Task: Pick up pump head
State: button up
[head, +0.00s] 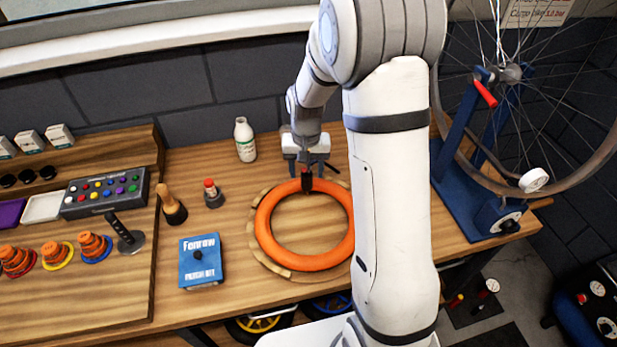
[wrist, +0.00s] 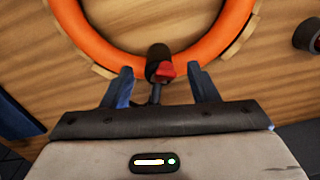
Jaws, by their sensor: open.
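The pump head, a small black piece with a red part, stands at the far edge of an orange ring in the head view (head: 307,181). It also shows in the wrist view (wrist: 158,62). My gripper (head: 308,170) is open above it, with blue fingers. In the wrist view, the gripper (wrist: 160,82) has one finger on each side of the pump head, with gaps on both sides. A thin dark stem or hose runs from the pump head toward the gripper body; its lower part is hidden.
The orange ring (head: 265,240) lies on a round wooden board (head: 262,265). A white bottle (head: 244,140), a red-topped small jar (head: 212,193) and a blue box (head: 201,262) stand to the left. A blue wheel stand (head: 465,205) is to the right. Bench around the box is clear.

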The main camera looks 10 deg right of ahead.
jog(key=shift+f, duration=0.4)
jog(key=shift+c, duration=0.2)
grip_shut()
